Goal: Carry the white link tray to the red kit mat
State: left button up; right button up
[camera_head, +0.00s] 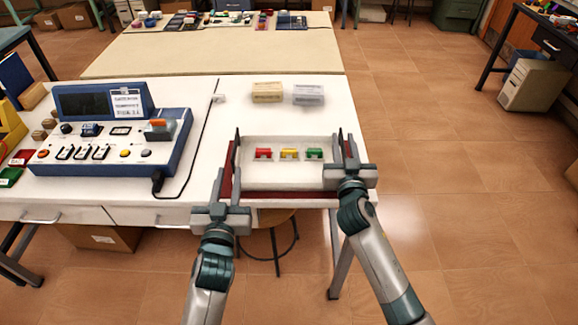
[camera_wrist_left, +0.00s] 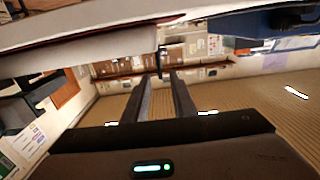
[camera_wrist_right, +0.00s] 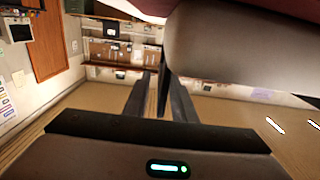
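The white link tray (camera_head: 290,180) is over the red kit mat (camera_head: 227,183) at the table's front edge. Strips of mat show at its left and front; I cannot tell whether the tray touches it. A red link (camera_head: 263,154), a yellow link (camera_head: 289,154) and a green link (camera_head: 314,154) lie inside the tray. My left gripper (camera_head: 236,150) is at the tray's left side and my right gripper (camera_head: 345,148) at its right side. In both wrist views the fingers stand apart, with background showing between them; the tray wall is not clearly between them.
A blue-and-white control console (camera_head: 110,140) with a cable stands on the left of the table. A tan box (camera_head: 267,92) and a grey-white box (camera_head: 308,95) sit behind the tray. A stool (camera_head: 270,220) is under the table. Open floor lies to the right.

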jog(key=shift+s, duration=0.1)
jog(key=s, duration=1.1)
jog(key=shift+s, duration=0.4)
